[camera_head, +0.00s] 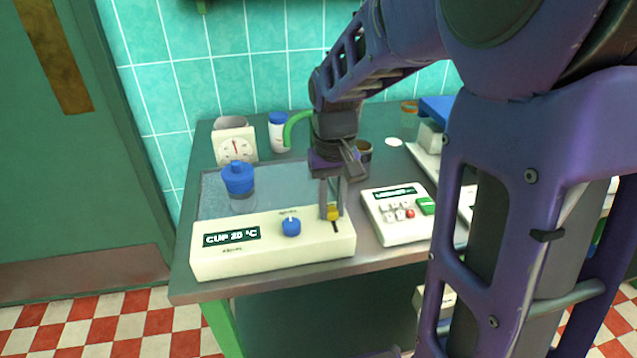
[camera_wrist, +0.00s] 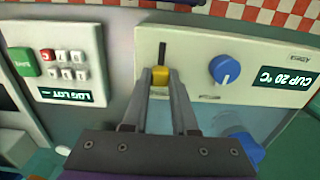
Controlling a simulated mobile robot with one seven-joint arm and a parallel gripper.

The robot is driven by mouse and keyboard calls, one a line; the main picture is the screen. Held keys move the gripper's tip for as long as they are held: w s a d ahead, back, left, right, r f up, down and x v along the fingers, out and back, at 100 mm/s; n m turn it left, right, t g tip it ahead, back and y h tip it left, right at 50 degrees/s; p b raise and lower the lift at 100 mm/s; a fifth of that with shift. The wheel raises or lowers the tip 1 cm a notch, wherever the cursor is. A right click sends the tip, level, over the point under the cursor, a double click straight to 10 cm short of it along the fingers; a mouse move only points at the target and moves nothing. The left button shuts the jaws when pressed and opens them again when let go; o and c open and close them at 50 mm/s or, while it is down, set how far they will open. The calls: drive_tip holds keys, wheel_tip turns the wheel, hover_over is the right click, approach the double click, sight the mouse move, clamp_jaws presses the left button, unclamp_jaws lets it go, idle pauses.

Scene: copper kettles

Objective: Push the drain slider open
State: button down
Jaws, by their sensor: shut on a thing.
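The drain slider is a small yellow knob (camera_head: 333,212) in a dark slot (camera_head: 335,228) on the top of a cream control box (camera_head: 265,250). In the head view the knob sits at the far end of the slot, with the dark slot showing on the near side. My gripper (camera_head: 331,207) points down at the box with its fingers shut on the yellow knob. In the wrist view the knob (camera_wrist: 160,76) shows between the fingertips, and the slot (camera_wrist: 162,52) runs away from it above.
A blue dial (camera_head: 291,226) and a "CUP 20 °C" display (camera_head: 231,237) are on the same box. A blue-lidded vessel (camera_head: 238,180) stands behind it. A keypad unit (camera_head: 398,213) sits close on the right. A white scale (camera_head: 236,146) and a blue-capped bottle (camera_head: 279,132) stand at the back.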

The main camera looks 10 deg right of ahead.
drive_tip(key=shift+w, duration=0.55)
drive_tip(key=shift+r, duration=0.1)
drive_tip(key=c, duration=0.7)
unclamp_jaws()
wheel_tip(320, 180, up, 17)
drive_tip(key=p, duration=0.3)
drive_tip(key=shift+r+p, duration=0.15)
drive_tip(key=shift+p, duration=0.2)
